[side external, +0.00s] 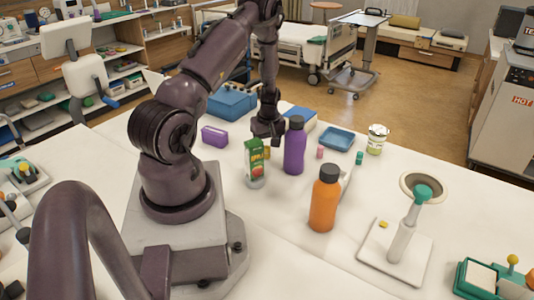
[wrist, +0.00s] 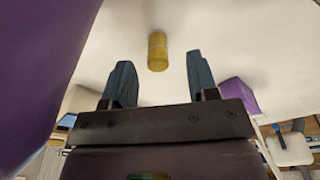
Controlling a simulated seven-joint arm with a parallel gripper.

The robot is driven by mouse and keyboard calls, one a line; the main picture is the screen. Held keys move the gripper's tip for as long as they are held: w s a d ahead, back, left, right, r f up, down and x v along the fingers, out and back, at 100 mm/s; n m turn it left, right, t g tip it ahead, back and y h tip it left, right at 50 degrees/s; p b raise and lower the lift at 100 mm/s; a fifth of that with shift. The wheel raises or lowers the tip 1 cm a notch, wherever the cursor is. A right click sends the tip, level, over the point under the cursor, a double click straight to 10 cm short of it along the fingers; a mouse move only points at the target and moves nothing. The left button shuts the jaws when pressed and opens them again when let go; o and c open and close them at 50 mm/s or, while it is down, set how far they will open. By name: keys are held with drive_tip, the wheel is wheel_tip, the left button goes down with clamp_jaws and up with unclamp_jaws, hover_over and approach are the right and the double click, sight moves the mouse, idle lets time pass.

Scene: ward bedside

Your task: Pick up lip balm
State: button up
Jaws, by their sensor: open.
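A small yellow cylinder (wrist: 157,52), which looks like the lip balm, shows in the wrist view beyond and between my fingertips, not touching either. In the side view a bit of yellow (side external: 267,152) that seems to be it shows on the white table, partly hidden by the juice carton. My gripper (wrist: 160,72) is open and empty. In the side view my gripper (side external: 267,136) points down low over the table, just behind the yellow piece. Its exact height above the table cannot be told.
A purple bottle (side external: 294,150) stands close right of my gripper, with a juice carton (side external: 256,160) in front. A purple box (side external: 214,136) lies to the left. An orange bottle (side external: 323,203), pink cylinder (side external: 320,152), teal cylinder (side external: 359,157) and blue tray (side external: 337,139) are further right.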

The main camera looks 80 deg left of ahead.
sight(267, 147)
drive_tip(key=f, duration=0.4)
drive_tip(key=shift+a, duration=0.35)
drive_tip(key=c, duration=1)
